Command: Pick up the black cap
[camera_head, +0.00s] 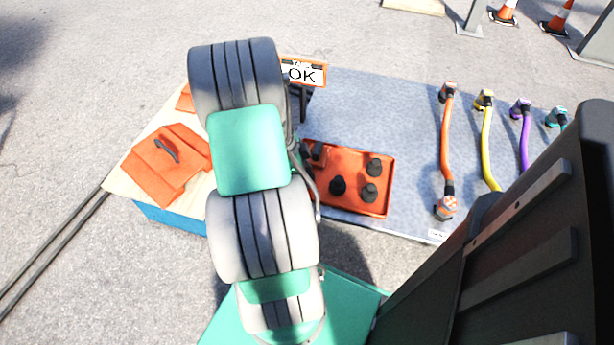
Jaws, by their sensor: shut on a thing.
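Several black caps sit in an orange tray (352,205) on the grey speckled table top. One black cap (374,167) is at the tray's back right. Another black cap (369,193) is at the front right, and a third black cap (338,185) is near the middle. More dark shapes (318,150) show at the tray's back left corner, beside my arm; I cannot tell how many caps are there. My arm covers the tray's left edge.
Orange (446,140), yellow (488,145), purple (524,135) and teal (556,118) cables lie on the right. The table behind the tray (380,110) is clear.

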